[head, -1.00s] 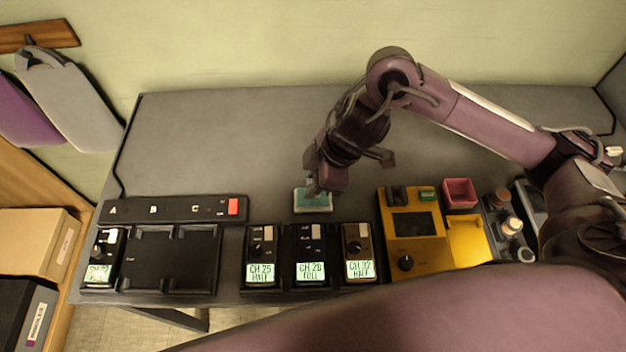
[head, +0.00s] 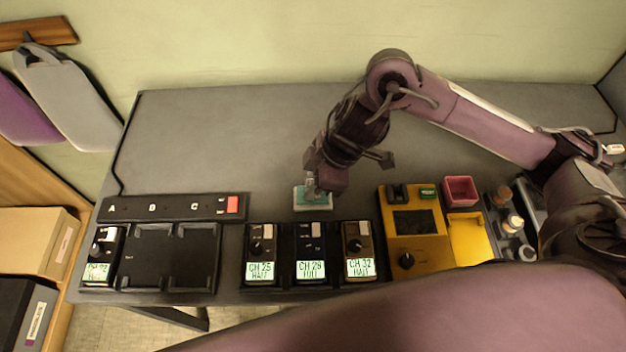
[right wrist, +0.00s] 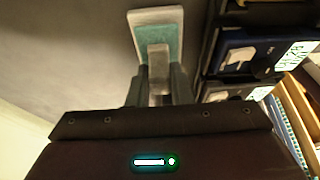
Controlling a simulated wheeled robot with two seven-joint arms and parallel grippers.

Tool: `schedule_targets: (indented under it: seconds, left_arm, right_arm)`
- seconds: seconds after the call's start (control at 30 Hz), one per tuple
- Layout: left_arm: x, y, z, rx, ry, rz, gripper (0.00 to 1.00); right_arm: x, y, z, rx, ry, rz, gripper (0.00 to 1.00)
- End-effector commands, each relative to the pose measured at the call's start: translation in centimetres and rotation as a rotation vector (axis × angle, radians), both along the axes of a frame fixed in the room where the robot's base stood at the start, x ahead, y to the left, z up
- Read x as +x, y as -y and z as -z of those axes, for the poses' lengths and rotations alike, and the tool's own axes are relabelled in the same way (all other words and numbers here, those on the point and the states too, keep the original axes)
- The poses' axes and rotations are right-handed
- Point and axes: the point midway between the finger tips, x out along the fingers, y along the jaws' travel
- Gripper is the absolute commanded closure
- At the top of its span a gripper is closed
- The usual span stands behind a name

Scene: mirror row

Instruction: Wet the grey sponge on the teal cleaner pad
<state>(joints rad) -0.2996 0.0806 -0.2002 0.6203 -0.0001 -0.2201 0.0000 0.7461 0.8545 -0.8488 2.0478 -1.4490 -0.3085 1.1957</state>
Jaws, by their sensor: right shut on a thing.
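My right gripper (head: 310,190) is over the pad, pointing down. In the right wrist view, the right gripper (right wrist: 158,85) is shut on the small grey sponge (right wrist: 158,55). The sponge is over the teal pad (right wrist: 150,38); I cannot tell for sure whether it touches. In the head view the sponge is mostly hidden by the gripper. My left gripper is not in view.
Handset units with lit labels (head: 311,268) stand in front of the pad. A black rack (head: 170,258) with a switch strip (head: 170,208) is at the left. A yellow tester (head: 412,225) and a red bin (head: 460,191) are at the right. The desk's back left is clear.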

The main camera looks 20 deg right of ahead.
Motion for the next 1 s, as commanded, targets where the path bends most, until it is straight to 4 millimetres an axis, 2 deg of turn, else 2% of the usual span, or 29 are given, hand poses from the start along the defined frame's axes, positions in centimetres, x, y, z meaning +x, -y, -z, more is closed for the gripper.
schedule_targets:
  seconds: [1.0]
  left_arm:
    - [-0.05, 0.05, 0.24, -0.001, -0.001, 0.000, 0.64]
  right_arm:
    - [-0.01, 0.00, 0.66, 0.000, 0.000, 0.000, 0.99]
